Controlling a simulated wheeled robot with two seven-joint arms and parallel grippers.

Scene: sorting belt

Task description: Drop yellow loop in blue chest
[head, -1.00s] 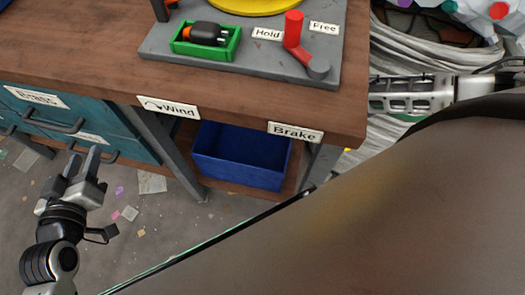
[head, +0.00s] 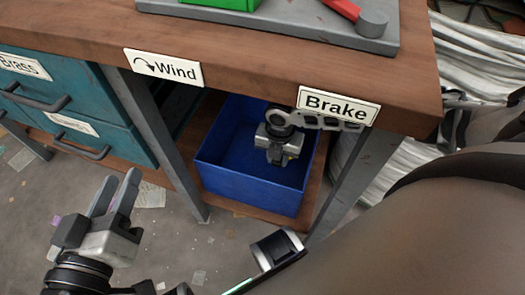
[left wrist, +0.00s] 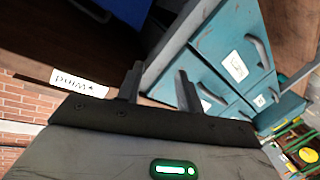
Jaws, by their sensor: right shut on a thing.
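The blue chest (head: 250,188) is an open-topped box on the low shelf under the workbench. My right gripper (head: 279,156) reaches in under the bench edge and points down over the chest's opening. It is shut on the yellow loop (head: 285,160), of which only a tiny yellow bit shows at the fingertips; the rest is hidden. My left gripper (head: 112,195) is open and empty, in front of the bench at the left. Its two spread fingers also show in the left wrist view (left wrist: 159,88).
The bench top's front edge with "Wind" (head: 163,68) and "Brake" (head: 338,106) labels overhangs the chest. Grey bench legs (head: 150,135) stand either side of it. Teal drawers (head: 60,105) are at the left. Scraps lie on the floor.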

